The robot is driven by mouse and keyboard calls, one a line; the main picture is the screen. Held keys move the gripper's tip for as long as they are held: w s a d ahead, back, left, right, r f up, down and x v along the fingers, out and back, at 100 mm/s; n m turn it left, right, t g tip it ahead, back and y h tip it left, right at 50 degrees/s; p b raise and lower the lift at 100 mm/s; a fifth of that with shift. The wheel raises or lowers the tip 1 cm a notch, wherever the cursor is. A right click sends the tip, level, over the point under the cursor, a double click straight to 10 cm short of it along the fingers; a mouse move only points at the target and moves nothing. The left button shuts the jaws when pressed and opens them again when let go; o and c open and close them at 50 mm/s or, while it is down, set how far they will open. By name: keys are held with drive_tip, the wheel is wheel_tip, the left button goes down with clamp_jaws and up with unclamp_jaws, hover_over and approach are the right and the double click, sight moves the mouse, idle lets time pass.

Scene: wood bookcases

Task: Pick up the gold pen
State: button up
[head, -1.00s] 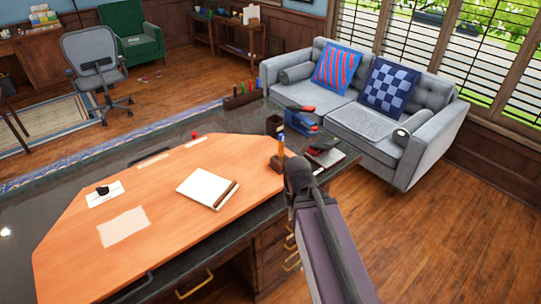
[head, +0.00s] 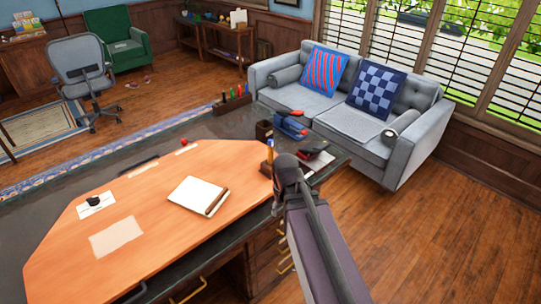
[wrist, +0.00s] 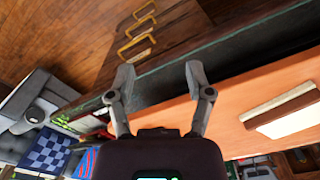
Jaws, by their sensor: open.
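My gripper (wrist: 160,78) is open and empty in the wrist view, its two fingers apart in front of the desk edge. In the head view my arm reaches over the desk's right side and hides the fingertips. A thin yellow-gold upright item, possibly the gold pen (head: 270,152), stands at a small brown holder (head: 266,169) just left of my arm's end. It is too small to identify surely. A dark brown stick-like item (head: 217,201) lies along the right edge of a white notepad (head: 193,194). No gold pen is clear in the wrist view.
The desk (head: 140,225) has an orange-brown top with a dark border and brass-handled drawers. A blue stapler-like item (head: 290,127), a dark cup (head: 264,131) and a pen rack (head: 232,101) stand near its far right. A grey sofa (head: 340,125) stands behind. Floor at right is clear.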

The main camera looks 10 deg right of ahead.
sight(271, 146)
drive_tip(key=w+r+n+p, duration=0.5)
drive_tip(key=w+r+p, duration=1.4)
drive_tip(key=w, duration=0.5)
drive_tip(key=shift+d+r+n, duration=0.25)
drive_tip(key=shift+r+n, duration=0.05)
drive_tip(key=shift+r, duration=0.25)
drive_tip(key=shift+w+f, duration=0.1)
drive_tip(key=shift+f, duration=0.1)
wheel_tip(271, 146, down, 8)
drive_tip(key=b, duration=0.8)
drive_tip(key=shift+f, duration=0.15)
drive_tip(key=shift+f+b, duration=0.15)
drive_tip(key=shift+b, duration=0.25)
drive_tip(key=shift+d+f+b, duration=0.15)
drive_tip(key=shift+f+b, duration=1.1)
drive_tip(key=shift+d+f+b, duration=0.15)
drive_tip(key=shift+f+b, duration=1.05)
clamp_jaws()
